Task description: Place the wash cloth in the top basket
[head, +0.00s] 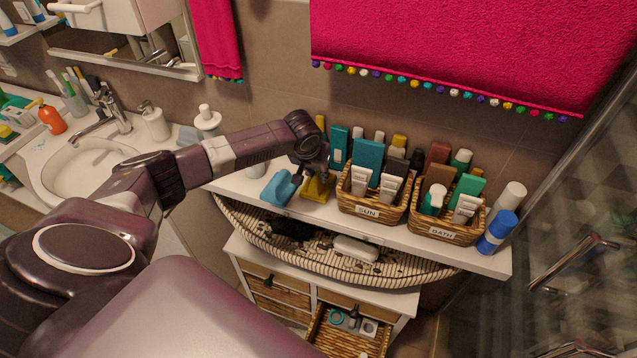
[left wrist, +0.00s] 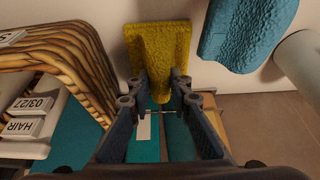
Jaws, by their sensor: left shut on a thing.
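My left gripper (head: 314,170) is over the shelf, left of the baskets, shut on a yellow cloth (head: 318,189). In the left wrist view the gripper (left wrist: 158,84) has its fingers at either side of the near end of the yellow cloth (left wrist: 158,50). A blue cloth (head: 279,188) lies on the shelf just left of it, and it also shows in the left wrist view (left wrist: 245,32). A wicker basket marked SUN (head: 372,212) and another marked BATH (head: 446,232) stand full of bottles on the shelf. My right gripper is not in view.
Below the shelf is a long striped basket (head: 420,270) with a dark and a white item inside. A white cabinet with wicker drawers stands under it; one drawer (head: 345,345) is pulled out.

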